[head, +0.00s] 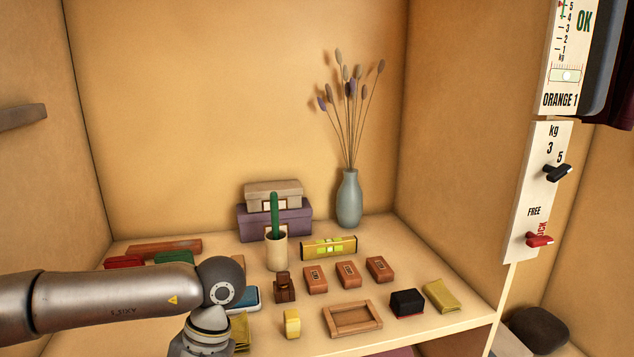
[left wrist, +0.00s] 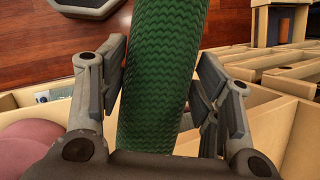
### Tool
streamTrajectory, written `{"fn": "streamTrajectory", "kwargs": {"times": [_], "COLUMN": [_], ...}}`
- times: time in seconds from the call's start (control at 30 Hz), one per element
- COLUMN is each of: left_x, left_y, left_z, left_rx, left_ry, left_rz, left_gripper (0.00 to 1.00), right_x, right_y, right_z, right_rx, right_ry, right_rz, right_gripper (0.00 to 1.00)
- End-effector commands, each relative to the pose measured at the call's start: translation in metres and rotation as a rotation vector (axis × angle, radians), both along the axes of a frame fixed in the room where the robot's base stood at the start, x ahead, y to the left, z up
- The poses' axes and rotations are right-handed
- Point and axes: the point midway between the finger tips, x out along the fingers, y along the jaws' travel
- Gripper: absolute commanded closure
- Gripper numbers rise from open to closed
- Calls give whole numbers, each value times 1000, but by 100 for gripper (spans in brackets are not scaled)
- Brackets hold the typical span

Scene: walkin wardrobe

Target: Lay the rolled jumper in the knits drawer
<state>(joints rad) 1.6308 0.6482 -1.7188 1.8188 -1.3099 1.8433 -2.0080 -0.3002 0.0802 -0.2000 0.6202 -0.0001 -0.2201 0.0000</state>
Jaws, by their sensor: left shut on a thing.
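The rolled jumper (left wrist: 163,75) is a dark green knitted roll in the left wrist view. My left gripper (left wrist: 160,62) is shut on it, with one finger at each side. The roll runs past the top of the picture, and its lower end is hidden behind my gripper body. Below it at the left is an open wooden compartment (left wrist: 70,108) with rounded mauve items (left wrist: 30,140) in it. I cannot tell for sure whether this is the knits drawer. In the head view my left arm bends down out of the bottom edge, and its fingers are hidden. My right gripper is not in view.
More wooden dividers (left wrist: 285,82) lie at the right of the left wrist view, above a wooden floor (left wrist: 30,50). In the head view a shelf holds a vase (head: 349,198), boxes (head: 275,222), a cup (head: 276,252), a spirit level (head: 328,246) and several small blocks.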

Motion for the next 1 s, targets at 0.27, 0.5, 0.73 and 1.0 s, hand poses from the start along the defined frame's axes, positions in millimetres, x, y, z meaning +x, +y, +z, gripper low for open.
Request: {"fn": "streamTrajectory", "kwargs": {"times": [0.27, 0.5, 0.73, 1.0], "left_x": [-25, -24, -25, -26], "left_y": [-1, 0, -1, -1], "left_z": [-28, -27, -29, -37], "left_rx": [-4, -1, -4, -4], "left_ry": [-1, -6, -3, 2], "left_rz": [0, 0, 1, 3], "left_gripper": [73, 73, 73, 73], "right_x": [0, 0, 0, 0], "right_y": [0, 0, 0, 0], "right_z": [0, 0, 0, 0], "right_rx": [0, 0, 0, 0], "right_ry": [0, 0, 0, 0], "right_rz": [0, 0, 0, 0], "right_gripper": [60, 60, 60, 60]}}
